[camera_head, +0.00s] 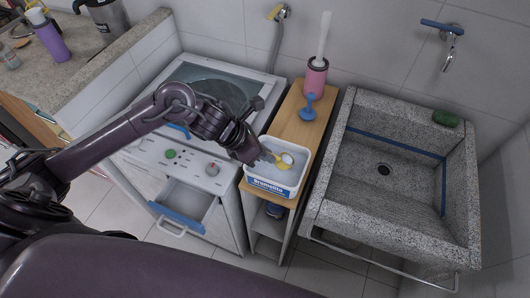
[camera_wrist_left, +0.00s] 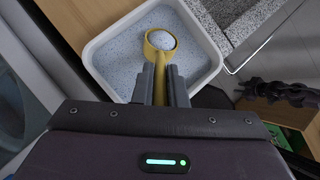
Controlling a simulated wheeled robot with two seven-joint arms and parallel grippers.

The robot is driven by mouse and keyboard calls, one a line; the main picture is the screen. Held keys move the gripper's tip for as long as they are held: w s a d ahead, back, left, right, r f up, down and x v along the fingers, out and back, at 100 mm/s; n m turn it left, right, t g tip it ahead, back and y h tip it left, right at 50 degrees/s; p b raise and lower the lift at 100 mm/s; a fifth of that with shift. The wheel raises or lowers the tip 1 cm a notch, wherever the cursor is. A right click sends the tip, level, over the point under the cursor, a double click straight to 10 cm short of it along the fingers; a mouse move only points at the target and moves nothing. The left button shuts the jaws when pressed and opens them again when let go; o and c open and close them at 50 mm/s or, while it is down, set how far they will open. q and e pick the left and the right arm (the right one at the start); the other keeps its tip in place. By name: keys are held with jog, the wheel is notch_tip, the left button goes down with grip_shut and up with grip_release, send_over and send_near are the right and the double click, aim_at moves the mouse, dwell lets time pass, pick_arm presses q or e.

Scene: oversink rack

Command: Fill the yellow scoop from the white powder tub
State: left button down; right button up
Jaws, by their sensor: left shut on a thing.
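The white powder tub (camera_head: 272,184) stands on the narrow wooden shelf, with blue lettering on its front. It holds pale speckled powder and shows in the left wrist view (camera_wrist_left: 90,55). My left gripper (camera_head: 262,156) reaches over the tub and is shut on the handle of the yellow scoop (camera_head: 279,164). In the left wrist view, the fingers (camera_wrist_left: 159,88) close around the handle. The scoop's round bowl (camera_wrist_left: 160,40) lies within the tub's outline and has pale powder in it. I cannot tell how far it is above the powder. My right gripper is not in view.
A pink holder (camera_head: 316,77) with a white-handled brush and a blue item (camera_head: 308,108) stand behind the tub. A washing machine (camera_head: 190,165) with an open drawer is at left. A granite sink (camera_head: 350,215) is at right.

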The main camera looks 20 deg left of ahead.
pick_arm(q)
jog(key=shift+r+p, duration=1.95)
jog(key=shift+r, duration=1.4)
jog(key=shift+f, duration=0.1)
jog(key=shift+b, duration=0.65)
jog(key=r+t+h+b, duration=0.1)
jog(key=t+h+b, duration=0.1)
jog(key=b, duration=0.5)
jog(key=shift+r+h, duration=0.3)
jog(key=shift+r+b, duration=0.25)
jog(key=shift+b, duration=0.2)
